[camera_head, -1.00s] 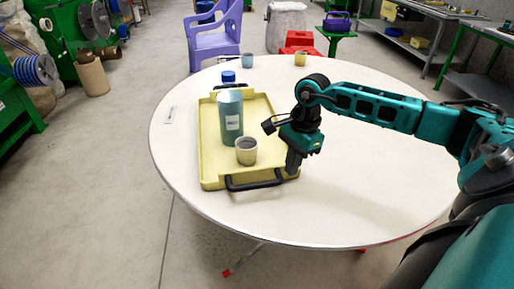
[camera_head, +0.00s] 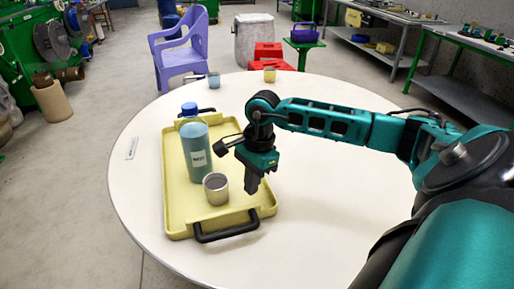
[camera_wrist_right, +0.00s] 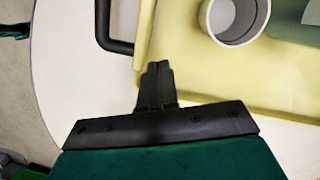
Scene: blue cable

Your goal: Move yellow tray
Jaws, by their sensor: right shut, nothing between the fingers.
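The yellow tray (camera_head: 176,215) lies on the round white table, with a black handle (camera_head: 226,230) at its near end and another at its far end. A teal bottle with a white label (camera_head: 196,155) and a beige cup (camera_head: 216,190) stand on it. My right gripper (camera_head: 251,190) is shut and empty, pointing down by the tray's right edge. In the right wrist view the closed fingers (camera_wrist_right: 157,70) overlap the tray's rim, and the handle (camera_wrist_right: 103,28) is to their left. I cannot tell whether they touch the tray. My left gripper is not in view.
The white table (camera_head: 320,225) is clear to the right of the tray. A blue cup (camera_head: 213,79) and a yellow cup (camera_head: 269,74) stand at its far edge. A blue-capped item (camera_head: 189,109) shows behind the bottle. A purple chair (camera_head: 180,50) stands beyond.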

